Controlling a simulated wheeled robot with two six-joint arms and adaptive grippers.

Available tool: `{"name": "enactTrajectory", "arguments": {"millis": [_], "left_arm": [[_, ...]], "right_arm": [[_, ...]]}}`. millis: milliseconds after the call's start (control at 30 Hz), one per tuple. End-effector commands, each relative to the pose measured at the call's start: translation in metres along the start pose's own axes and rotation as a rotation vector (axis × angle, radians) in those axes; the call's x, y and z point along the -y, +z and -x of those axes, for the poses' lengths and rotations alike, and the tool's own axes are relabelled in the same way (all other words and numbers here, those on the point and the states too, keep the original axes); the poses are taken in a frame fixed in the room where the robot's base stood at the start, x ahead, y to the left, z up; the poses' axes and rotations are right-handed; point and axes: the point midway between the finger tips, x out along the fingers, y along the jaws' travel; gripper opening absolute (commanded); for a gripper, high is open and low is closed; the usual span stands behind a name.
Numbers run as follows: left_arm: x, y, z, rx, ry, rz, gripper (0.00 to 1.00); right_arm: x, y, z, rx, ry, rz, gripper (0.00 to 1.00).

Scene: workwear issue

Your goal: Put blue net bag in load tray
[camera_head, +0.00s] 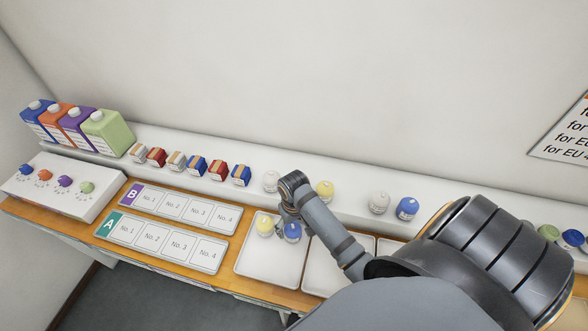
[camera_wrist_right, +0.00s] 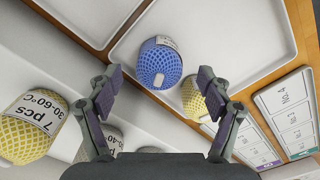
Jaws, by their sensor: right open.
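A blue net bag (camera_head: 292,232) sits in the left white tray (camera_head: 262,268), beside a yellow net bag (camera_head: 265,226). In the right wrist view the blue bag (camera_wrist_right: 160,62) appears to rest on the tray's floor near its rim, with the yellow bag (camera_wrist_right: 193,98) close by. My right gripper (camera_head: 280,226) is above this tray, partly hidden by its own wrist. In the right wrist view its fingers (camera_wrist_right: 160,78) are apart, with the blue bag beyond them and nothing visibly held. Another blue net bag (camera_head: 407,208) stands on the ledge. My left gripper is not in view.
The white ledge (camera_head: 352,202) behind the trays holds white and yellow bags and small boxes. A second tray (camera_head: 322,270) lies to the right, partly hidden by my right arm. Number boards (camera_head: 165,243) lie to the left. Cartons (camera_head: 108,132) stand far left.

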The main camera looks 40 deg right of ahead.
Motion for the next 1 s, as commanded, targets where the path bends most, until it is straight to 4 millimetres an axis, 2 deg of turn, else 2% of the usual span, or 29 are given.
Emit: {"name": "enactTrajectory", "arguments": {"millis": [33,200,400,1000], "left_arm": [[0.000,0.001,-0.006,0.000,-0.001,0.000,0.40],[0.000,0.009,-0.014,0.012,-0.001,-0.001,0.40],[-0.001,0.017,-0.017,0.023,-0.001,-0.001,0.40],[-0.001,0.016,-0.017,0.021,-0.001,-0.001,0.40]], "right_arm": [[-0.001,-0.002,0.010,-0.007,0.002,0.001,0.79],[0.000,-0.001,0.048,-0.005,0.001,0.001,0.79],[0.000,0.000,0.071,-0.001,0.001,0.000,0.79],[0.000,0.000,0.073,0.001,0.001,0.000,0.79]]}}
